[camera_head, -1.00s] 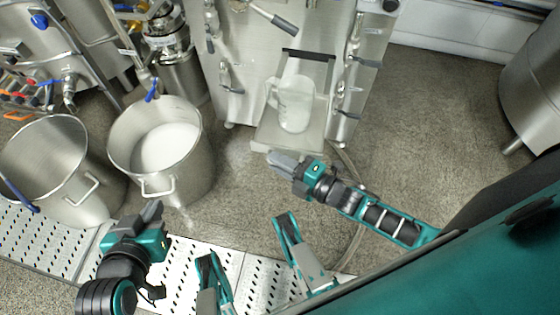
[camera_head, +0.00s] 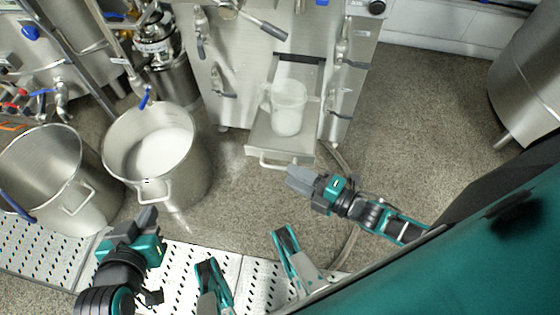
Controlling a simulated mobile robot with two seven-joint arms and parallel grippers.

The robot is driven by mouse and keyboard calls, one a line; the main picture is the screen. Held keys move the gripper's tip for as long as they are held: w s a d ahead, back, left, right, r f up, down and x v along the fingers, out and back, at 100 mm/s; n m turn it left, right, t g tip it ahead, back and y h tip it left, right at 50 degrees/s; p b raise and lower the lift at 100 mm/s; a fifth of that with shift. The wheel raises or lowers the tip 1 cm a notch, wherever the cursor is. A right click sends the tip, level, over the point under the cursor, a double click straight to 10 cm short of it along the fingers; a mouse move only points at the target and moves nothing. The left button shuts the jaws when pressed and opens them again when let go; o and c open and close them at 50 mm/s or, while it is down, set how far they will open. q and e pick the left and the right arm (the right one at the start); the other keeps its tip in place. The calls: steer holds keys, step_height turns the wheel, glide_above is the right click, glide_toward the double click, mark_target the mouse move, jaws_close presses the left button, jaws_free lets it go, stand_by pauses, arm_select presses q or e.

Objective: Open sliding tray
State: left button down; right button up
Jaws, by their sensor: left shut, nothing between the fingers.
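The sliding tray (camera_head: 256,143) is a flat metal shelf low on the front of the steel machine, with a bar handle (camera_head: 277,164) on its front edge. A translucent jug (camera_head: 288,108) stands upright on it. The tray juts out from the machine front. My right gripper (camera_head: 290,178) is just in front of and below the handle's right end in the picture, and looks apart from it. Its finger gap cannot be made out. My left gripper (camera_head: 148,216) is shut and empty, low at left, away from the tray.
Two large steel pots, one empty (camera_head: 45,175) and one with white contents (camera_head: 160,160), stand at left. A perforated floor grate (camera_head: 200,262) runs along the front. A big steel vessel (camera_head: 530,90) is at right. Floor right of the machine is clear.

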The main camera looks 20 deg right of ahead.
steer(key=v, duration=0.6)
steer(key=shift+s+d+p, duration=0.15)
steer(key=shift+s+p, duration=0.15)
steer(key=shift+p, duration=0.05)
